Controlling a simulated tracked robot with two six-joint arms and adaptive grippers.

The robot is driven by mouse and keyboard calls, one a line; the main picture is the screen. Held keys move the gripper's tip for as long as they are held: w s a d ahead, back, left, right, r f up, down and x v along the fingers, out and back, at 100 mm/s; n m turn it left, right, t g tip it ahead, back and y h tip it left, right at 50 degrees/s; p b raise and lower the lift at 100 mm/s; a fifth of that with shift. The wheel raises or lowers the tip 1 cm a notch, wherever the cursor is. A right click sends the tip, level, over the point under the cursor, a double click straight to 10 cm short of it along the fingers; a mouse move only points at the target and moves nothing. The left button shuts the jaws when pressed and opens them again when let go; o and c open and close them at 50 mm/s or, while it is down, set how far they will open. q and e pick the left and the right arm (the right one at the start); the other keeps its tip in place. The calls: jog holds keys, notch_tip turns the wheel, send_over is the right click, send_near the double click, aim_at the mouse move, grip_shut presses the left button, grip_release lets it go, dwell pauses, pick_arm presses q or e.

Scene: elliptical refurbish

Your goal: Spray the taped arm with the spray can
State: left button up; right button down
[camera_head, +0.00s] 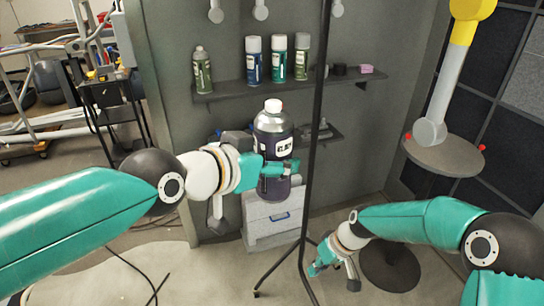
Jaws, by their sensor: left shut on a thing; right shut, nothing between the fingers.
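The spray can (273,122), grey with a white top and a dark label, is upright near the picture's middle. My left gripper (275,172) is shut on its lower part, and its fingers hide some of the can. The taped arm (440,95) stands at the upper right, grey below with yellow covering its upper part. Its top is cut off by the picture edge. The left gripper and can are well to the left of it. My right gripper (332,268) is low, below the taped arm, shut and empty.
The taped arm stands on a round grey turntable (420,158) with red knobs. A thin dark pole (316,110) rises between the can and the turntable. Several cans line the wall shelf (220,94). A small drawer cabinet (262,228) stands behind the can.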

jog(key=w+a+r+n+t, duration=0.15)
jog(key=w+r, duration=0.35)
jog(key=r, duration=0.7)
notch_tip(320, 180, up, 42)
jog(key=n+t+y, duration=0.5)
jog(key=t, duration=0.1)
send_over(279, 104)
jog(key=shift+w+d+f+m, duration=0.1)
jog(key=shift+w+d+m, duration=0.1)
jog(key=shift+d+m, duration=0.05)
jog(key=shift+s+a, duration=0.15)
jog(key=shift+a, duration=0.05)
jog(key=shift+f, duration=1.4)
jog(key=shift+f, duration=0.25)
